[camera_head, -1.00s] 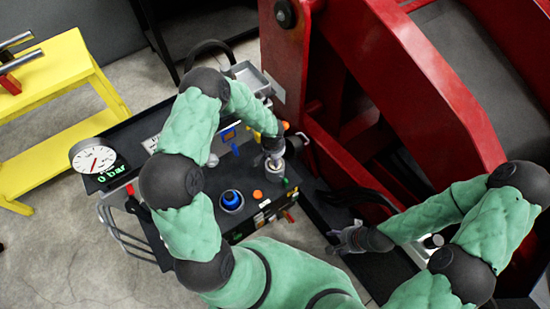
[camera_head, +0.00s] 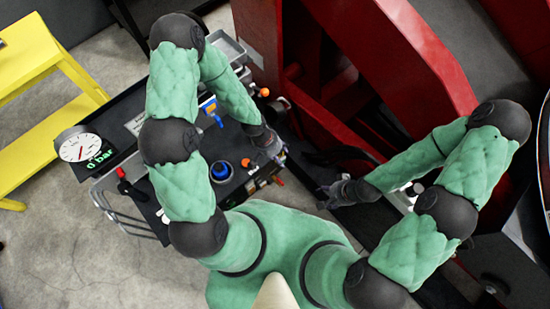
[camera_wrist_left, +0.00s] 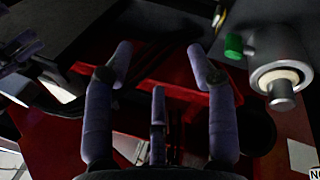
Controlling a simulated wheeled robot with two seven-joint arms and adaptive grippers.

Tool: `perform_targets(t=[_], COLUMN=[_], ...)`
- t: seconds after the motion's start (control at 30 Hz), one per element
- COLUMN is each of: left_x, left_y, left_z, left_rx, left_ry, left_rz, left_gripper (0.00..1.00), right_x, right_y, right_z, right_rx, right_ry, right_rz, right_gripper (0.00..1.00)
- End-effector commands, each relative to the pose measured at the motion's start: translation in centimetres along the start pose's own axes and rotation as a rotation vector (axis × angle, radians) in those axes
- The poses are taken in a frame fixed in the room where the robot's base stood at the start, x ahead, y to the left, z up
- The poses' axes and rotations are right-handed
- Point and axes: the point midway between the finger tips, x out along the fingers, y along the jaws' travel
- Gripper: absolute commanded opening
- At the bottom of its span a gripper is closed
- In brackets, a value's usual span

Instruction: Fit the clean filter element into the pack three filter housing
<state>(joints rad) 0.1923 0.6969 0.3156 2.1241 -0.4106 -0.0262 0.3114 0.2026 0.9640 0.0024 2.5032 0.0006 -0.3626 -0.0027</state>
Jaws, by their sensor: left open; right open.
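The filter housing (camera_wrist_left: 277,45) is a grey metal cylinder at the right of the left wrist view. A cream ring (camera_wrist_left: 266,79), which looks like the clean filter element, sits inside its open end around a metal stub. How deep it sits I cannot tell. My left gripper (camera_head: 279,155) is open and empty, beside the housing; its spread fingers (camera_wrist_left: 160,58) also show in the left wrist view. In the head view the housing is hidden or too small to tell. My right gripper (camera_head: 326,194) is open, apart from the housing, to the right of the panel.
A green knob (camera_wrist_left: 233,46) sits beside the housing. The black panel carries a blue knob (camera_head: 221,170), a red-handled lever (camera_head: 122,174) and a gauge (camera_head: 80,147) reading 0 bar. A red frame (camera_head: 400,55) stands behind, a yellow bench (camera_head: 28,52) at left.

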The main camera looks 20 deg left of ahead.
Motion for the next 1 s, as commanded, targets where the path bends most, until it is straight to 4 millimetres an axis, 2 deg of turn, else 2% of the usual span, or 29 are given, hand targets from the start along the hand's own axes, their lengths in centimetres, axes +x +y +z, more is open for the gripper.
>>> perform_targets(t=[0.03,0.1,0.2,0.33,1.0], left_x=[0.8,1.4,1.8,2.0,2.0], left_y=[0.5,0.9,0.8,0.5,0.3], left_z=[2.1,4.0,6.3,8.0,8.4], left_rx=[-0.025,-0.053,-0.083,-0.102,-0.107], left_ry=[-0.012,-0.008,-0.002,0.002,0.005], left_rz=[0.020,0.030,0.020,-0.002,-0.011], left_gripper=[0.57,0.57,0.57,0.57,0.57], right_x=[0.0,0.0,0.0,0.0,0.0], right_y=[0.0,0.0,0.0,0.0,0.0], right_z=[0.0,0.0,0.0,0.0,0.0], right_rx=[0.000,0.000,0.000,0.000,0.000], right_ry=[0.000,0.000,0.000,0.000,0.000], right_rz=[0.000,0.000,0.000,0.000,0.000], right_gripper=[0.59,0.59,0.59,0.59,0.59])
